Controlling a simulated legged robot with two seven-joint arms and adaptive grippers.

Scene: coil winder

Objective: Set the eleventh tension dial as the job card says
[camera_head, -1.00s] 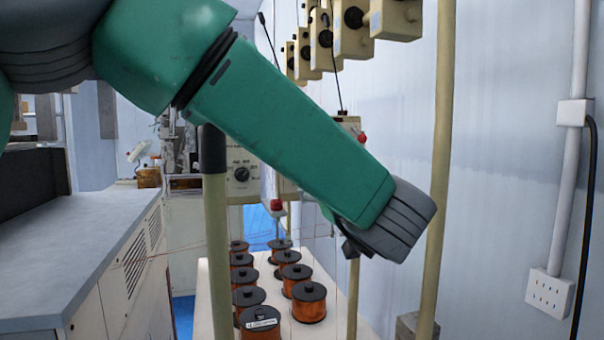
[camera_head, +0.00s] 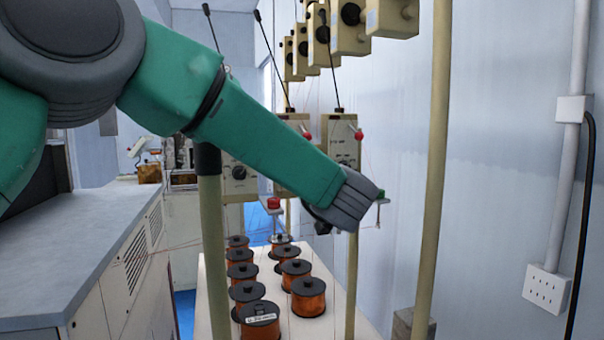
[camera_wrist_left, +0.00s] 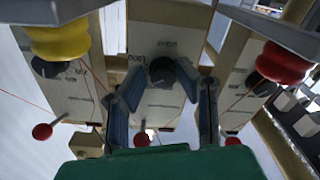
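My left arm crosses the head view from the left, and its wrist covers much of the gripper there. In the left wrist view my left gripper (camera_wrist_left: 164,98) is open, one blue-grey finger on each side. A black round dial (camera_wrist_left: 163,72) on a cream tension unit (camera_wrist_left: 155,40) shows between and beyond the fingers; I see no clear contact. I cannot read its setting or tell its number. In the head view a similar cream unit (camera_head: 341,130) stands just behind my wrist, and another dial (camera_head: 239,172) shows left of it. No job card is readable. My right gripper is not in view.
Neighbouring units with a yellow roller (camera_wrist_left: 58,40) and a red roller (camera_wrist_left: 283,64) flank the gripper, with thin wires nearby. Copper spools (camera_head: 308,296) stand on a white bench below. Cream posts (camera_head: 436,170) rise in front. More units hang above.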

